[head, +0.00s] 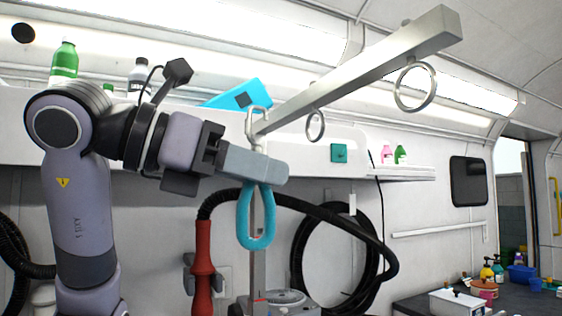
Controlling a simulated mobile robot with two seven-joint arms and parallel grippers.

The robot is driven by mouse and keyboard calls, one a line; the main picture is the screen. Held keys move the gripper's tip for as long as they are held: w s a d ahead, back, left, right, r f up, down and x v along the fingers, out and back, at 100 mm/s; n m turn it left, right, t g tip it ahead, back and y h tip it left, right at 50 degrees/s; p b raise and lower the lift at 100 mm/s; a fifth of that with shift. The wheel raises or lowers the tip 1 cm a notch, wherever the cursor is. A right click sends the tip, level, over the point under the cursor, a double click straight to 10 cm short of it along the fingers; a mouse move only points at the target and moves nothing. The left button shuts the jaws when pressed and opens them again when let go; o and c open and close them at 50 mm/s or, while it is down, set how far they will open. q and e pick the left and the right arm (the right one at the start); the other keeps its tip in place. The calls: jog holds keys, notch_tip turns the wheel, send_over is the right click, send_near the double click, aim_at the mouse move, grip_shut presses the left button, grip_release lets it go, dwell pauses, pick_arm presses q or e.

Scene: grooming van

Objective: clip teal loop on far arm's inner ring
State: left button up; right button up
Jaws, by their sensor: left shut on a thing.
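The teal loop (256,222) hangs below my left gripper (268,168). The gripper is shut on its upper end, and a pale metal clip (257,122) sticks up above the fingers. A metal grooming arm (368,66) slants from behind the clip up to the upper right. Its inner ring (315,125) hangs to the right of the clip, apart from it. Its outer ring (415,87) hangs near the far right end. The clip overlaps the arm's lower end in the picture; I cannot tell the depth between them. My right gripper is not in view.
A metal post (257,275) stands behind the loop. A red-handled hose (203,265) and a coiled black hose (303,262) are on the wall. A shelf (405,173) holds small bottles. A counter at the lower right holds a white box (457,303) and several bottles.

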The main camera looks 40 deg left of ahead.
pick_arm(q)
jog(key=shift+w+a, duration=0.3)
jog(key=shift+a, duration=0.2)
jog(key=x, duration=0.9)
jog(key=shift+r, duration=0.3)
dwell(0.3)
jog(key=o, duration=1)
jog(key=shift+s, duration=0.1)
jog(key=shift+p+v, duration=0.3)
jog(key=shift+v, duration=3.15)
